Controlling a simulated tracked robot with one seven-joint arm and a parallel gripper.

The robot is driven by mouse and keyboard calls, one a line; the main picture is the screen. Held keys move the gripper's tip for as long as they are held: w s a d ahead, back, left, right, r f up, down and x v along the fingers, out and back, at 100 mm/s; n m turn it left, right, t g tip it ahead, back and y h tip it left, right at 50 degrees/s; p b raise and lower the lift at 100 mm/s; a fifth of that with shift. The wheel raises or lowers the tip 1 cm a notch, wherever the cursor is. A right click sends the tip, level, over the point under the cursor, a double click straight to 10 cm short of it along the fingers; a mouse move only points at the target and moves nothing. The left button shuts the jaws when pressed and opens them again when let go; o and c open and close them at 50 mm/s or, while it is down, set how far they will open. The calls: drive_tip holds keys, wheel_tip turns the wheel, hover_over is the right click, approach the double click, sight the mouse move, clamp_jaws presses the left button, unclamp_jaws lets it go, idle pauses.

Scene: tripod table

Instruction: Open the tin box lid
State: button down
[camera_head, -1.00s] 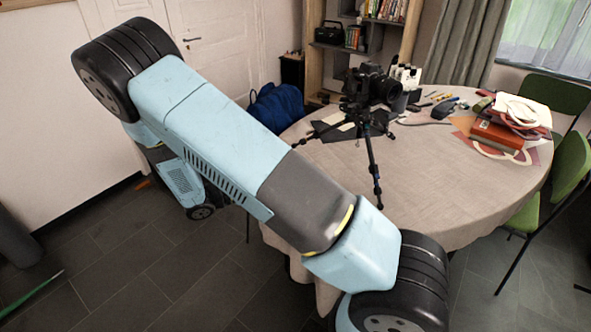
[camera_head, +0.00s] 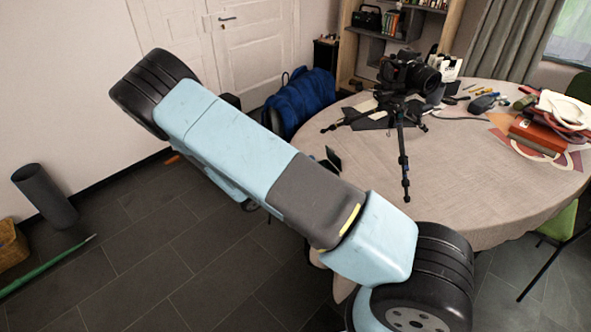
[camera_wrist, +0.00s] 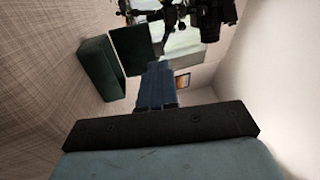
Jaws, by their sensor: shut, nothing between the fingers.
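In the wrist view a dark green tin box (camera_wrist: 100,68) sits on the tablecloth at upper left. A dark flat panel (camera_wrist: 132,48) is right beside it; it looks like the lid standing raised from the box. My gripper (camera_wrist: 157,66) is shut and empty, its blue fingers pointing up the picture, close to the panel's lower right edge. I cannot tell whether they touch. In the head view a small dark upright panel (camera_head: 333,157) shows at the table's near left edge, probably the same lid. My arm hides the box and my gripper there.
The round table (camera_head: 460,185) bears a camera on a tripod (camera_head: 404,100) near the tin box. Red and white items (camera_head: 545,130) lie at its right. A blue bag (camera_head: 303,100) is behind the table. A grey bin (camera_head: 45,195) and green pole (camera_head: 50,267) are on the floor at left.

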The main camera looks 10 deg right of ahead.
sight(331, 150)
drive_tip(key=shift+x, duration=3.1)
